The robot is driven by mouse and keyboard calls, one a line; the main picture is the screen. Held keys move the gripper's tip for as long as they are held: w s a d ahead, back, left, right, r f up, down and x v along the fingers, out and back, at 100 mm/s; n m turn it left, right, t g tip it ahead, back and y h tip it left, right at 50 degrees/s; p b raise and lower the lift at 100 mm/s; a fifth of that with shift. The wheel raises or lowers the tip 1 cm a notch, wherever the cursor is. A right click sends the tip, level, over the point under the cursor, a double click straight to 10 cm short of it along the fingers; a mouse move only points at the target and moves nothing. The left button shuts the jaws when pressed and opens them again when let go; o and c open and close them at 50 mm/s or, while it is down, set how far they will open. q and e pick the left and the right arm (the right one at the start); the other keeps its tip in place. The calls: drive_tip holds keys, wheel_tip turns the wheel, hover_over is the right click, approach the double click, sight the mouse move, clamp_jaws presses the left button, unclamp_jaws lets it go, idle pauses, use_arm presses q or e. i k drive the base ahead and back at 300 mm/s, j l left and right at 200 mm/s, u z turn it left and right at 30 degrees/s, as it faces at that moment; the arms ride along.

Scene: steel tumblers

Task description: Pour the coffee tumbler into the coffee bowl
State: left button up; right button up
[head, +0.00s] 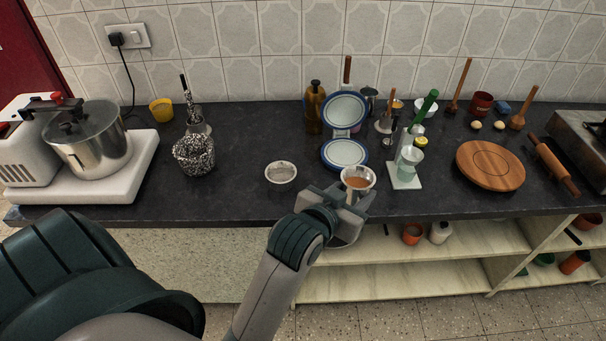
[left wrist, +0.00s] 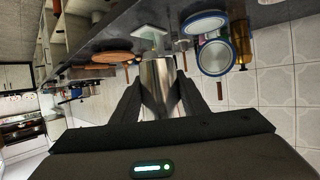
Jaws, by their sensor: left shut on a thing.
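A steel tumbler (head: 358,173) with brown coffee inside is held upright by my left gripper (head: 352,194), near the counter's front edge. In the left wrist view the tumbler (left wrist: 157,82) stands between both fingers of my left gripper (left wrist: 160,100), which is shut on it. A small steel bowl (head: 281,173) with a pale grey inside sits on the dark counter to the left of the tumbler, apart from it. I cannot tell if anything is in the bowl. My right gripper is not in view.
A blue-rimmed round case (head: 345,153) stands open behind the tumbler. A white stand with a green handle (head: 407,165) is to its right, then a round wooden board (head: 490,165). A speckled pot (head: 194,155) is at the left. The counter around the bowl is clear.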

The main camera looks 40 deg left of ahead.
sight(282, 175)
drive_tip(key=i+l, duration=0.1)
drive_tip(key=l, duration=0.25)
drive_tip(key=i+l, duration=0.1)
drive_tip(key=l, duration=0.25)
drive_tip(key=u, duration=1.85)
drive_tip(key=i+l, duration=0.4)
